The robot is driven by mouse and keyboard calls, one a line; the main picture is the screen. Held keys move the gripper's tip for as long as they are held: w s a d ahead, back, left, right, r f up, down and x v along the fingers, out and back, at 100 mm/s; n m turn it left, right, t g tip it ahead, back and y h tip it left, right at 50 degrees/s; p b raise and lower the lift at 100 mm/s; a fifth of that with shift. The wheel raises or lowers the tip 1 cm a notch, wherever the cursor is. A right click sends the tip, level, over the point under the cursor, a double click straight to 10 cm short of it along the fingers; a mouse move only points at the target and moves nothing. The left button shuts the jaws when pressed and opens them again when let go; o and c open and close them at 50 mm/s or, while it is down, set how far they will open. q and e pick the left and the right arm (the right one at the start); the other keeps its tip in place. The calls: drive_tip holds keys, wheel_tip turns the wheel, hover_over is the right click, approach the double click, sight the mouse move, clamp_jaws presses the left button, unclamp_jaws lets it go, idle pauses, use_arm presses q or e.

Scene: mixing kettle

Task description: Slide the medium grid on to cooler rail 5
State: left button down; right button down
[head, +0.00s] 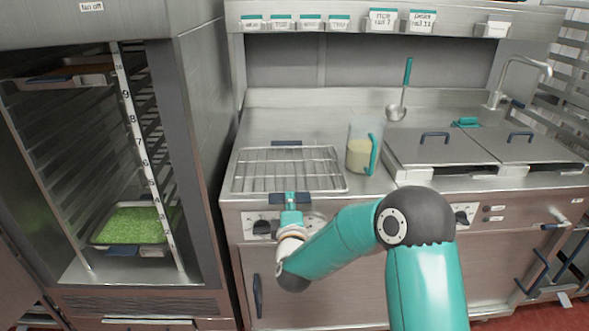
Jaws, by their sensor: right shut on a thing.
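The wire grid (262,172) lies flat on the steel counter, with dark blue grips at its back and front edges. My right gripper (289,201) is at the grid's front edge and is shut on the front grip, which it partly hides. The cooler (188,110) stands open at the left. Its numbered strip (138,140) runs down the front of the rails. Rail 5's number is small, in the lower half of the strip. My left gripper is not in view.
A tray of green contents (133,224) sits low in the cooler, and another tray (62,80) is near its top. The rails between look empty. A jug (359,152) stands close to the grid's right side. The cooler's side wall separates the counter from the rails.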

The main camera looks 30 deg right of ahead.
drive_tip(key=shift+f, duration=0.15)
drive_tip(key=shift+r, duration=0.2)
drive_tip(key=shift+w+r+p, duration=0.15)
drive_tip(key=shift+r+p, duration=1.25)
drive_tip(key=shift+r, duration=0.65)
